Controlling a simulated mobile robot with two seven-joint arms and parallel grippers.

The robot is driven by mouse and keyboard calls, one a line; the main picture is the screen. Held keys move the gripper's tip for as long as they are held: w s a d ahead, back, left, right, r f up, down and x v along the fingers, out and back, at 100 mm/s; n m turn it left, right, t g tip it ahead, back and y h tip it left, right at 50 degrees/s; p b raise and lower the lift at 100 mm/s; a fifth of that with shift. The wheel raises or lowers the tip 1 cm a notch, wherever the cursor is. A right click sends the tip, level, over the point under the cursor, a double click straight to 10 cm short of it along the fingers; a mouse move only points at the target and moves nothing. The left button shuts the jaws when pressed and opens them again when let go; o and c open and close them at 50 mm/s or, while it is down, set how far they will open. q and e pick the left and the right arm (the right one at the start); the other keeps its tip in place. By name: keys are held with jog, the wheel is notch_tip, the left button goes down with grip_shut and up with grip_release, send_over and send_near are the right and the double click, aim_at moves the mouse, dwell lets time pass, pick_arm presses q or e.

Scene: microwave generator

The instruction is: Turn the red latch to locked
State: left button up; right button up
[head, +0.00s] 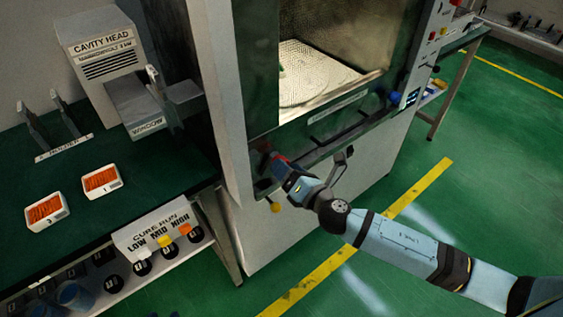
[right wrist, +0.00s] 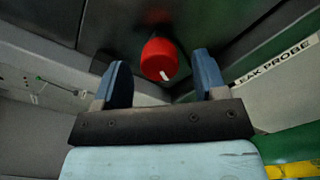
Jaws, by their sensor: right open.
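The red latch (right wrist: 159,60) is a round red knob with a white mark, on a dark panel in the right wrist view. The white mark points down and slightly right there. My right gripper (right wrist: 164,80) is open, with its two blue fingers apart on either side below the knob; I cannot tell whether they touch it. In the head view my right gripper (head: 277,163) is at the lower left front of the big cabinet, and it mostly hides the latch. My left gripper is not in view.
The cabinet's chamber (head: 310,75) stands open above, with a round plate inside. A yellow knob (head: 276,207) sits just below my right gripper. A bench (head: 150,190) with two trays of orange pieces stands left. Green floor is free at right.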

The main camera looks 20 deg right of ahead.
jog(key=shift+x, duration=1.3)
